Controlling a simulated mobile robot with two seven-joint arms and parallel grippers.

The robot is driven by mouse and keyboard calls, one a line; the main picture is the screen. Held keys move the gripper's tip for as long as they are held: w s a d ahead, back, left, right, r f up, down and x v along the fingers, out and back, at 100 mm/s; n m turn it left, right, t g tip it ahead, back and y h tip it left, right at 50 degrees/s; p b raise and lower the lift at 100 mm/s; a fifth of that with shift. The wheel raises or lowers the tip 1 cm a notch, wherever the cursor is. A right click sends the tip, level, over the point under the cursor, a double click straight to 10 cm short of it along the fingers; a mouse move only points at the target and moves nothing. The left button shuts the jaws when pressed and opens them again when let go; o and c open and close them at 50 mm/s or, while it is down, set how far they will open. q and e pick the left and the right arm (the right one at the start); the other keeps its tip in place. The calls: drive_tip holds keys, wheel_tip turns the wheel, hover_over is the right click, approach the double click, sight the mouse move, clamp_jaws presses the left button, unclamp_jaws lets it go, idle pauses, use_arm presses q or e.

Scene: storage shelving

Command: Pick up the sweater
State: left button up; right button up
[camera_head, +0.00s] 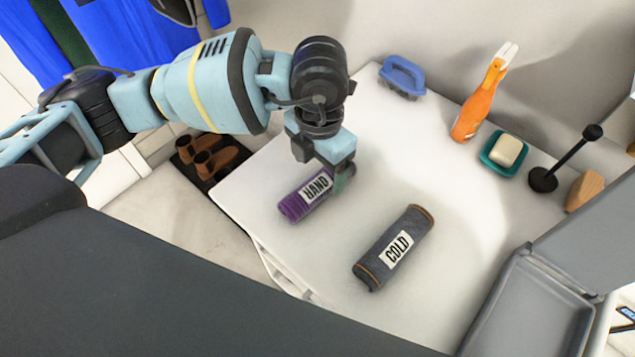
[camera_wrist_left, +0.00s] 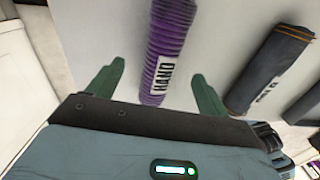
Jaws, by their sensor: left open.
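A purple ribbed roll of knit cloth (camera_head: 292,208) with a white HAND label lies on the white table top; it looks like a sweater. It also shows in the left wrist view (camera_wrist_left: 172,30), running between the two green fingers. A dark grey roll (camera_head: 407,228) with orange edging and a COLD label lies to its right, also in the wrist view (camera_wrist_left: 270,60). My left gripper (camera_head: 343,178) is open and points down at the far end of the purple roll, hiding that end. I cannot tell whether the fingers touch it. My right gripper is not in view.
On the white table (camera_head: 345,130) stand a blue brush (camera_head: 403,75), an orange spray bottle (camera_head: 475,100), a teal soap dish (camera_head: 493,162) and a black stand (camera_head: 560,165). A grey open bin (camera_head: 530,310) is at the lower right. Brown shoes (camera_head: 215,158) lie at the left.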

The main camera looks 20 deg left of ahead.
sight(318, 179)
use_arm(q)
wheel_tip(318, 179, down, 5)
drive_tip(key=shift+s+a+f, duration=0.1)
idle(0.3)
drive_tip(key=c, duration=1.3)
drive_tip(key=shift+o, duration=0.2)
drive_tip(key=shift+r, duration=0.65)
wheel_tip(318, 179, up, 2)
drive_tip(key=shift+r, duration=0.2)
drive_tip(key=s+r, duration=0.1)
drive_tip(key=s, duration=1.5)
drive_tip(key=shift+a+r, duration=0.2)
